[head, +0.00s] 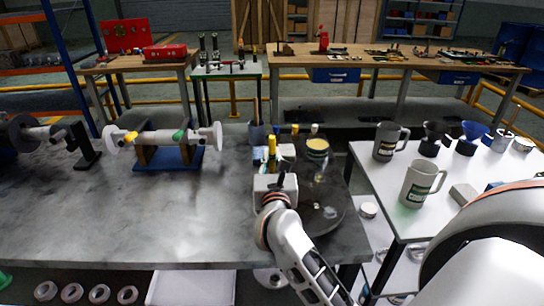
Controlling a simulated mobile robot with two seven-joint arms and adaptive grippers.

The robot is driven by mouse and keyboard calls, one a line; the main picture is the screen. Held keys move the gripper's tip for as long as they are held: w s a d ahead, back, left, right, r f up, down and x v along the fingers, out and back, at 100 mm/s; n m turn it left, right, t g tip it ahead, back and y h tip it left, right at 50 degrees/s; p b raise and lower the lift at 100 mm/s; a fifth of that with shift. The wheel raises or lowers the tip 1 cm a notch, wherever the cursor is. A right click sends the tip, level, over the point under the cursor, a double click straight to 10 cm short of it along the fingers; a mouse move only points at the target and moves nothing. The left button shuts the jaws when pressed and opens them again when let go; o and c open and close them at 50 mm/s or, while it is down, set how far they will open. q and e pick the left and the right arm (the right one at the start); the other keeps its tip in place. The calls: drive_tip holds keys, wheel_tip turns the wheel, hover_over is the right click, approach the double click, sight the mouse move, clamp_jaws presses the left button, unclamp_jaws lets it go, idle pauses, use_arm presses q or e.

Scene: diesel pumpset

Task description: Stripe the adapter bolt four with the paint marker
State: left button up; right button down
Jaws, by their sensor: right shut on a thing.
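My right gripper (275,183) is over the right end of the grey bench, seen from behind, with its fingertips mostly hidden by its own body. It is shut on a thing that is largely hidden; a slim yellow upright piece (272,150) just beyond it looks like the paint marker. A clear, rounded thing with a yellow top (317,147) stands just right of the gripper, on or behind a dark round plate (330,215). I cannot pick out the adapter bolts; they are too small or hidden. My left gripper is out of view.
A shaft with flanges (165,137) rests on a blue stand (168,160) on the bench's left. A white table (400,228) at right holds grey jugs (417,185) and funnels (472,132). The bench's middle (130,215) is clear.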

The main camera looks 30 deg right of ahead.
sight(272, 142)
drive_tip(key=shift+w+d, duration=0.15)
drive_tip(key=shift+w, duration=0.05)
idle(0.5)
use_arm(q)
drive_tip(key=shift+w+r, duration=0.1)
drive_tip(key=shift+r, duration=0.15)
use_arm(e)
drive_tip(key=shift+r, duration=0.1)
use_arm(q)
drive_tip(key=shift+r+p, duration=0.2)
drive_tip(key=shift+p, duration=0.1)
use_arm(e)
drive_tip(key=shift+r, duration=0.15)
